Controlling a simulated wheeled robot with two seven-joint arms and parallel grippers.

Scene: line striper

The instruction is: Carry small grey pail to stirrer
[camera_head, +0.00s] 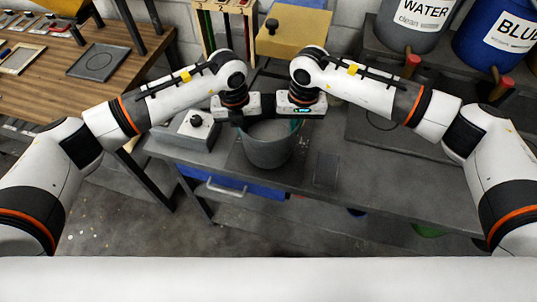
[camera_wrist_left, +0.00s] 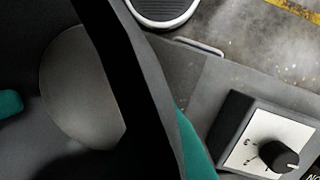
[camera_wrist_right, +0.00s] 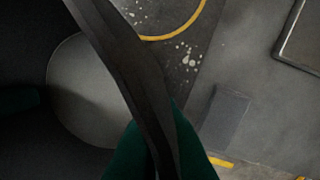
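The small grey pail (camera_head: 268,151) stands upright and open-topped on the grey bench in the head view. Both my grippers are at its rim, the left gripper (camera_head: 240,119) on the left side and the right gripper (camera_head: 297,117) on the right side. In the left wrist view, the pail's round inside bottom (camera_wrist_left: 80,92) shows past a dark wall, with teal pads on both sides. The right wrist view shows the same inside bottom (camera_wrist_right: 85,92) and teal pads. Whether the fingers pinch the rim is unclear. I cannot tell which thing is the stirrer.
A box with a white panel and black knob (camera_head: 196,124) is left of the pail. A yellow box (camera_head: 292,33) stands behind. A WATER drum (camera_head: 417,25) and a BLUE drum (camera_head: 497,38) are back right.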

